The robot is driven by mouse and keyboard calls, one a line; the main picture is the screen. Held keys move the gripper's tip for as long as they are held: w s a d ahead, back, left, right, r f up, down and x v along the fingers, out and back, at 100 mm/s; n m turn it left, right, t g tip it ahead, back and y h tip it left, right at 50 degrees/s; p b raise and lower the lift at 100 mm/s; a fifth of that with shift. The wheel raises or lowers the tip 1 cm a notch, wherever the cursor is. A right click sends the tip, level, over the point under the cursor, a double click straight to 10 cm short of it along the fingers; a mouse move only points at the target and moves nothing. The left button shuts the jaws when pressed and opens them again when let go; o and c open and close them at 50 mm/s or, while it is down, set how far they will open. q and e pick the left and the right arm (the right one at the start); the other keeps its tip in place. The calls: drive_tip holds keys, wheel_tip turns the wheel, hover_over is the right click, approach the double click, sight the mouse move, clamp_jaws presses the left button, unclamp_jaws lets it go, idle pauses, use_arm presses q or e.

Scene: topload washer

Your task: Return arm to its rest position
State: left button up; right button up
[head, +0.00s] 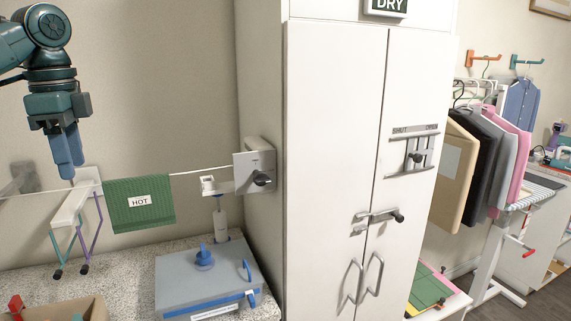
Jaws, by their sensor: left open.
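My left gripper (68,160) is at the upper left, pointing down, with its arm coming in from the left. Its fingers look close together in this view, but it is open and I see nothing between them. It is in front of the beige wall, and its fingertips appear just above a white bar (73,203) near a green cloth marked HOT (140,203). I cannot tell whether they touch the bar. My right gripper is not in view.
A grey-blue box with a lid (205,280) stands on the speckled counter. A thin line runs to a wall unit with a dark knob (254,172). A tall white cabinet (330,130) fills the middle. Clothes on hangers (490,150) are at the right. A cardboard box (60,310) is at bottom left.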

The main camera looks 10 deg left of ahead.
use_arm(q)
drive_tip(key=w+d+f+m+t, duration=0.1)
drive_tip(key=w+d+f, duration=0.2)
drive_tip(key=d+f, duration=0.35)
drive_tip(key=w+d+f, duration=0.3)
drive_tip(key=d+f, duration=0.1)
drive_tip(key=f, duration=0.6)
drive_tip(key=w+d+f+m+t, duration=0.1)
drive_tip(key=w+d+f, duration=0.35)
drive_tip(key=f, duration=0.35)
drive_tip(key=s+d+f+t+h, duration=0.1)
drive_tip(key=s+d+f+h, duration=0.15)
drive_tip(key=d+f, duration=0.55)
drive_tip(key=s+d+f+t+h, duration=0.15)
drive_tip(key=s+d+f, duration=0.25)
drive_tip(key=d+f, duration=0.45)
drive_tip(key=s+d+f+n+h, duration=0.3)
drive_tip(key=s+d+f+n, duration=0.1)
drive_tip(key=s+f, duration=0.15)
drive_tip(key=s+a+f+n+t+y, duration=0.2)
drive_tip(key=s+a, duration=0.3)
drive_tip(key=s, duration=0.3)
drive_tip(key=s+a+f+n+t+y, duration=0.2)
drive_tip(key=s+a+f+n, duration=0.3)
drive_tip(key=s, duration=0.3)
drive_tip(key=shift+a+f+t, duration=0.15)
drive_tip(key=shift+a+t, duration=0.4)
drive_tip(key=shift+a, duration=0.15)
